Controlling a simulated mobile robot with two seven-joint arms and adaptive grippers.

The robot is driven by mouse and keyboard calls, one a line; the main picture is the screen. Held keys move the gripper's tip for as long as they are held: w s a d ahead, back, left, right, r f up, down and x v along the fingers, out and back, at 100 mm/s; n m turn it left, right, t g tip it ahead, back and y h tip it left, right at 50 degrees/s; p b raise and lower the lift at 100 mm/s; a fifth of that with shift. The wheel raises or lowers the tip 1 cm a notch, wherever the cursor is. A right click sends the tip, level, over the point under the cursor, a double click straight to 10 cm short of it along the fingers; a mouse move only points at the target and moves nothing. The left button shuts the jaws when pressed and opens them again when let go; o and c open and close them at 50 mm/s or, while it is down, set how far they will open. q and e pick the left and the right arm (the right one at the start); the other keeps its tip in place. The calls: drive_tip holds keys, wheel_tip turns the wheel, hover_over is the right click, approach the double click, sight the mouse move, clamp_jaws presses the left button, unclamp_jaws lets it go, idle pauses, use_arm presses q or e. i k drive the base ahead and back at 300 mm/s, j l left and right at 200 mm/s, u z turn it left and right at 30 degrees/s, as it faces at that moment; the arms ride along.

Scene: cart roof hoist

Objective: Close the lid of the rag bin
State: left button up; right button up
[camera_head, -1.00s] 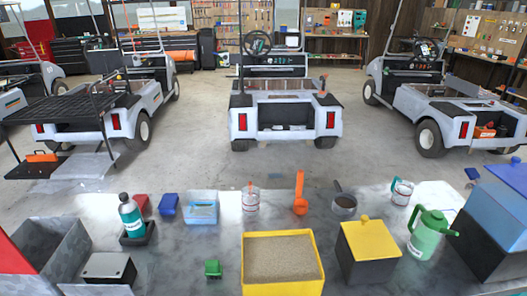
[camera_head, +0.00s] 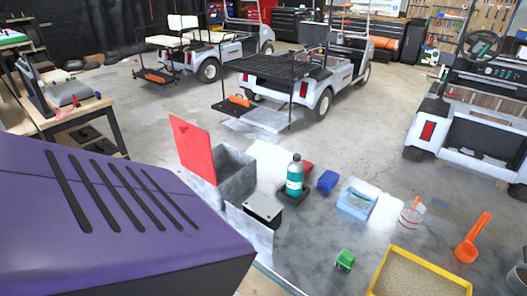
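A grey metal-look bin (camera_head: 236,176) stands at the left end of the grey work surface. Its red lid (camera_head: 193,146) stands up, open, along the bin's left side. The bin's mouth is uncovered, but its contents cannot be made out. No label shows, so I cannot confirm that this is the rag bin. Neither of my grippers is in view.
A large purple slotted panel (camera_head: 120,215) fills the lower left foreground. Beside the bin are a grey-topped dark box (camera_head: 263,209), a teal bottle (camera_head: 294,178) and a blue container (camera_head: 327,181). A yellow-rimmed sand tray (camera_head: 398,252) lies right. Carts stand on open floor behind.

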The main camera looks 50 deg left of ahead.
sight(193, 143)
drive_tip(key=u, duration=2.3)
